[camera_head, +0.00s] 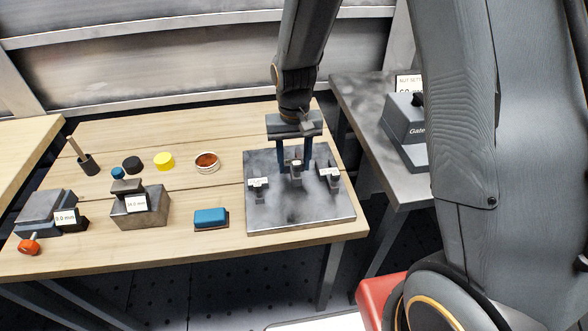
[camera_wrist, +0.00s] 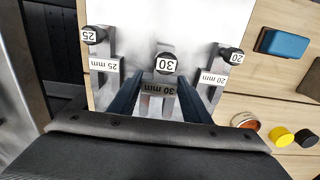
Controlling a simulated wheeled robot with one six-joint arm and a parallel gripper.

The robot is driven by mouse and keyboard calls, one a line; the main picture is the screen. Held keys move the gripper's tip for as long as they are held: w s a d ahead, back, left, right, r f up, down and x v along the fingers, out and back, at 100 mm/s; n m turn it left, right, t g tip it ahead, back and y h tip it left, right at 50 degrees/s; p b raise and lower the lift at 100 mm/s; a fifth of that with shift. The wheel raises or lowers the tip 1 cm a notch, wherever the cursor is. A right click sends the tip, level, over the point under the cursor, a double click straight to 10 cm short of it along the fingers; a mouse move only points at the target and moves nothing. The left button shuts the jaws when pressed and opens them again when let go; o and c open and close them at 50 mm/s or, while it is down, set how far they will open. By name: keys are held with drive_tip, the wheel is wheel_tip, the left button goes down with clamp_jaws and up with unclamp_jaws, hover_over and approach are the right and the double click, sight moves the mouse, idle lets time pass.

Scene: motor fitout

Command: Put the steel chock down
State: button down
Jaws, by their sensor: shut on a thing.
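My gripper (camera_head: 294,164) points down over a grey steel plate (camera_head: 285,215) at the right end of the wooden bench. It is shut on the middle steel chock (camera_head: 296,170), labelled 30 mm in the wrist view (camera_wrist: 160,90). The chock sits between the two blue-grey fingers; I cannot tell whether its base touches the plate. A 20 mm chock (camera_wrist: 217,80) and a 25 mm chock (camera_wrist: 103,65) stand on the plate on either side. In the head view these are the left chock (camera_head: 258,187) and the right chock (camera_head: 330,176).
Left of the plate are a blue block (camera_head: 211,217), a round tin (camera_head: 207,163), a yellow disc (camera_head: 164,161), a black disc (camera_head: 132,164) and a labelled steel block (camera_head: 140,208). A metal side table (camera_head: 372,110) with a grey device (camera_head: 405,118) stands at the right.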

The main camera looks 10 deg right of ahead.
drive_tip(key=shift+f+p, duration=0.3)
drive_tip(key=shift+f, duration=1.4)
drive_tip(key=c, duration=1)
unclamp_jaws()
drive_tip(key=shift+f, duration=0.15)
